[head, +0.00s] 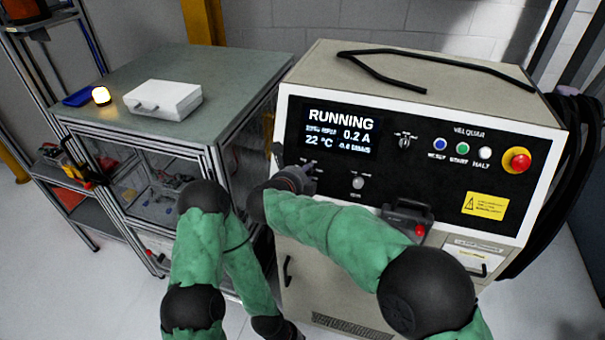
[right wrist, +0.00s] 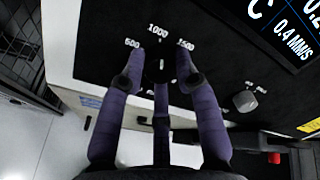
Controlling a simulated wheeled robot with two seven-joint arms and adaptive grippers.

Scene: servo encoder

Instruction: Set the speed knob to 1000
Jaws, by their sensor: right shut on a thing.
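The black speed knob (right wrist: 160,70) is on the dark control panel, with the printed marks 500, 1000 (right wrist: 158,30) and 1500 around it. My right gripper (right wrist: 161,72) has its purple fingers on both sides of the knob and is shut on it. A short pale mark on the knob appears to point roughly up toward 1000; its exact setting is hard to tell. In the head view my right gripper (head: 300,176) is at the panel's lower left and hides the knob. My left arm hangs folded, its hand at the bottom edge too cut off to read.
The machine's screen (head: 338,132) reads RUNNING, 0.2 A and 22 °C. Another knob (right wrist: 245,101), several buttons, a red emergency stop (head: 516,160) and a dark handled part (head: 407,216) are to the right. A bench (head: 230,75) with a white case (head: 163,100) stands left.

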